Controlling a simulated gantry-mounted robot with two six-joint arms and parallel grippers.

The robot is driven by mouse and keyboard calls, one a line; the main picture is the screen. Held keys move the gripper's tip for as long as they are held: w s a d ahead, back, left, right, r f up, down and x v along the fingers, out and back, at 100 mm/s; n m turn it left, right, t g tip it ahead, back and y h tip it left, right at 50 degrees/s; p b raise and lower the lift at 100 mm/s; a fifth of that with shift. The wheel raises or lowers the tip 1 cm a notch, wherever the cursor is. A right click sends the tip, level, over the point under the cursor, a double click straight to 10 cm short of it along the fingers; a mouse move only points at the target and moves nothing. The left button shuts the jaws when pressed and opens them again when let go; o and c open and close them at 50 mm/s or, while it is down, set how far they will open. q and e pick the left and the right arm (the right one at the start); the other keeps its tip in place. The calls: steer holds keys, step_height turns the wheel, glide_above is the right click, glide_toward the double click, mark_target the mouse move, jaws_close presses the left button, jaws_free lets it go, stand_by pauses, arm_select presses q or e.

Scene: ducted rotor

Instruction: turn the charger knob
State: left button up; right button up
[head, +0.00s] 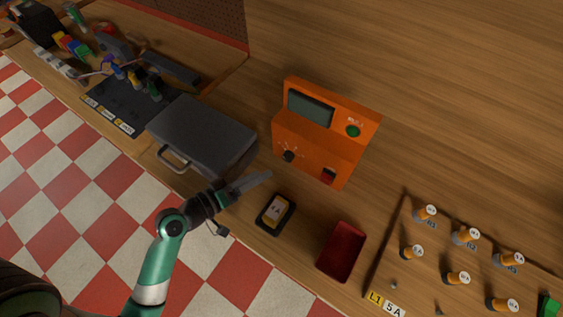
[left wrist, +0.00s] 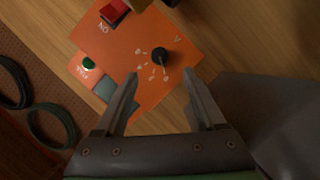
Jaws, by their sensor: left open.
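The orange charger (head: 325,132) stands on the wooden bench with a dark screen, a green button and a red switch. Its black knob (head: 288,156) is at the lower left of its front face. In the left wrist view the knob (left wrist: 160,55) lies ahead of the fingertips, with pale marks around it. My left gripper (head: 262,178) is left of and below the charger in the head view. In the left wrist view the left gripper (left wrist: 162,82) is open, its two fingers apart and empty, with the knob beyond the gap. My right gripper is not in view.
A grey case (head: 203,135) lies left of the charger. A black device with a yellow label (head: 275,213) and a red tray (head: 342,252) are in front. Tools and a dark mat (head: 122,105) are at upper left.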

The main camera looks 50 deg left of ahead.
mark_target(287, 160)
arm_select(q)
steer(key=x, duration=0.8)
steer(key=shift+w+d, duration=0.1)
steer(key=shift+w, duration=0.3)
steer(key=shift+c, duration=0.4)
jaws_close()
